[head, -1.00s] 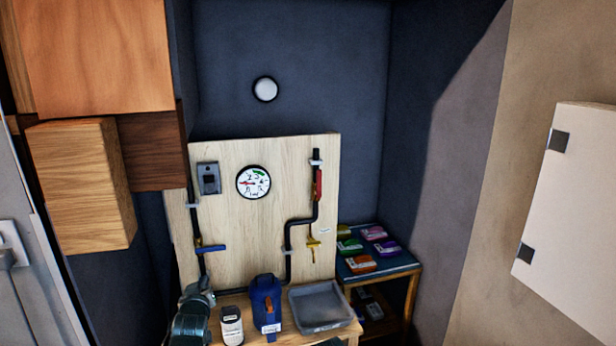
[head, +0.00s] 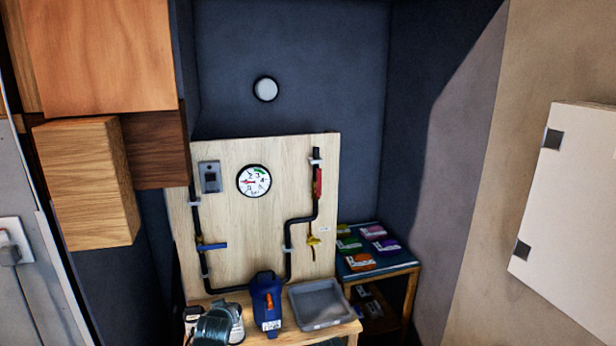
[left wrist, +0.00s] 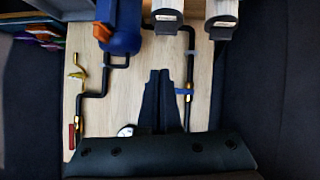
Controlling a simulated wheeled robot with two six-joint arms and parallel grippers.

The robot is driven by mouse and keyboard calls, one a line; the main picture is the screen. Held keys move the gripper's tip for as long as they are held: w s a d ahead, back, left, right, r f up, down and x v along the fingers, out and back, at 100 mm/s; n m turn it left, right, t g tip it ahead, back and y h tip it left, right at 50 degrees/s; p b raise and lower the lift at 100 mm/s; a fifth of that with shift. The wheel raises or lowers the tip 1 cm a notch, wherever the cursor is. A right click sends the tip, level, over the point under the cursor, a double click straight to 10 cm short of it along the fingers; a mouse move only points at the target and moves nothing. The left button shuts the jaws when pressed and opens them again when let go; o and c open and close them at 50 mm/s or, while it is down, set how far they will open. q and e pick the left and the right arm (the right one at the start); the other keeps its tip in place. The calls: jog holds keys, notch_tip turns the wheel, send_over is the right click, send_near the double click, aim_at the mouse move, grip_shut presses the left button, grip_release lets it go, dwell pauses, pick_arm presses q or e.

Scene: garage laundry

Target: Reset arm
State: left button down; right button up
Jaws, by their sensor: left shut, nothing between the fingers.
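My left gripper (head: 213,326) is at the bottom of the head view, over the left part of the small wooden table and in front of a white jar (head: 237,328). In the left wrist view its dark fingers (left wrist: 160,76) are together with nothing between them. They overlap the pipe board (left wrist: 92,62) in that view, and no contact shows. The wrist view appears upside down. My right gripper is not in view.
A blue container (head: 266,302) and a grey tray (head: 320,303) stand on the table (head: 345,331). Behind is the board (head: 285,165) with a gauge (head: 254,181) and black pipes. A side shelf (head: 408,262) holds coloured packs. A wooden cabinet (head: 82,185) hangs at left.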

pick_arm(q)
jog(key=s+d+f+m+g+h, duration=0.1)
jog(key=s+d+f+m+g, duration=0.2)
jog(key=s+d+f+g, duration=0.35)
jog(key=s+d+f+m+g, duration=0.2)
jog(key=s+d, duration=0.2)
jog(key=s, duration=0.5)
jog(key=s+d+f+m+g, duration=0.2)
jog(key=s+d+g, duration=0.1)
jog(key=s, duration=0.6)
jog(key=shift+s+d, duration=0.15)
jog(key=shift+d, duration=0.55)
